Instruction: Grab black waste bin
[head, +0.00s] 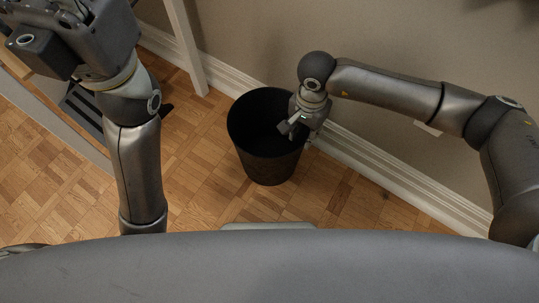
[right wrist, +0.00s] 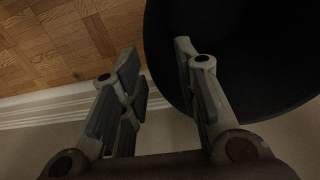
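The black waste bin (head: 266,165) stands upright on the parquet floor near the wall, in the middle of the head view. Its open top faces up and its inside looks dark. My right gripper (head: 290,128) is at the bin's right rim, pointing down. In the right wrist view the bin (right wrist: 265,75) fills the upper right. My right gripper (right wrist: 160,60) is open there, one finger over the bin's opening and the other outside it, with the rim between them. Contact with the rim cannot be told. My left arm is at the upper left; its fingers are not clearly visible.
A white baseboard (head: 365,161) runs along the wall behind the bin and my right arm. A pale desk leg (head: 186,50) stands left of the bin. A dark object (head: 86,108) lies at the left. Floor in front of the bin is clear.

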